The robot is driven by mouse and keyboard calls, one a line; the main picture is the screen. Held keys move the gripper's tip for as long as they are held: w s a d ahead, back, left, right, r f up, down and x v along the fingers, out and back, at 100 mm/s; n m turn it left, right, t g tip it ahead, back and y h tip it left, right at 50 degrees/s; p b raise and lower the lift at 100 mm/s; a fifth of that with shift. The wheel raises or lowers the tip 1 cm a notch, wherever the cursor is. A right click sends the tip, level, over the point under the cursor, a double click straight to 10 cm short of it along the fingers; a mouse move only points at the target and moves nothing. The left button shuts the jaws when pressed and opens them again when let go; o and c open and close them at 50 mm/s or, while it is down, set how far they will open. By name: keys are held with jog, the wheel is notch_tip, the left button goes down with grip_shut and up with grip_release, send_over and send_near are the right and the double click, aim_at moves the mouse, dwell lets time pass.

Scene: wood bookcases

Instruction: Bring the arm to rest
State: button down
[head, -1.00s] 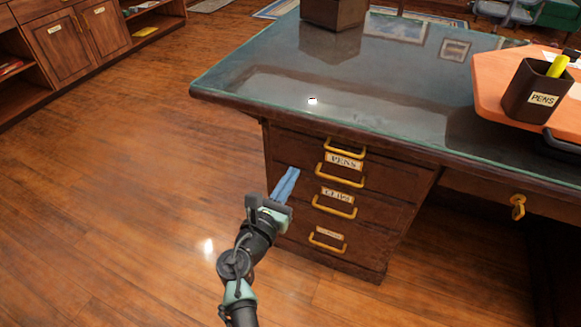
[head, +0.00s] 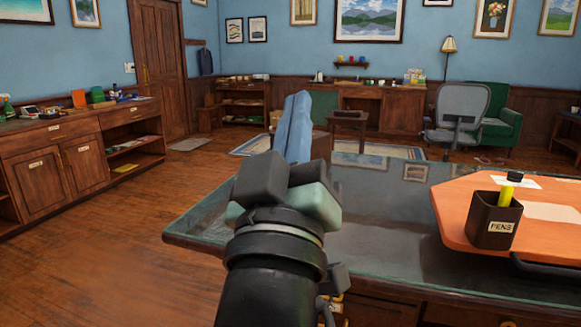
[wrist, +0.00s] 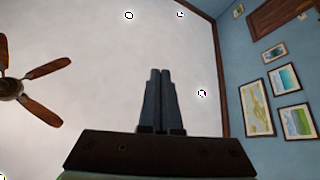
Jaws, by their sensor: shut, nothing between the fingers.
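My gripper (head: 294,125) is raised in the middle of the head view, above the near left part of the glass-topped desk (head: 385,235). Its blue fingers point up and lie together with nothing between them. In the wrist view the shut fingers (wrist: 160,100) stand side by side against the pale ceiling.
An orange board (head: 455,210) with a dark pen cup (head: 493,222) lies on the desk at right. A low cabinet (head: 80,150) stands along the left wall. Wood floor at left is clear. The wrist view shows a ceiling fan (wrist: 30,92).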

jog(key=s+r+m+t+y+p, duration=0.3)
jog(key=s+r+m, duration=0.1)
jog(key=s+r, duration=0.7)
notch_tip(320, 180, up, 27)
jog(key=p, duration=2.7)
jog(key=shift+w+a+r, duration=0.15)
jog(key=shift+w+a, duration=0.2)
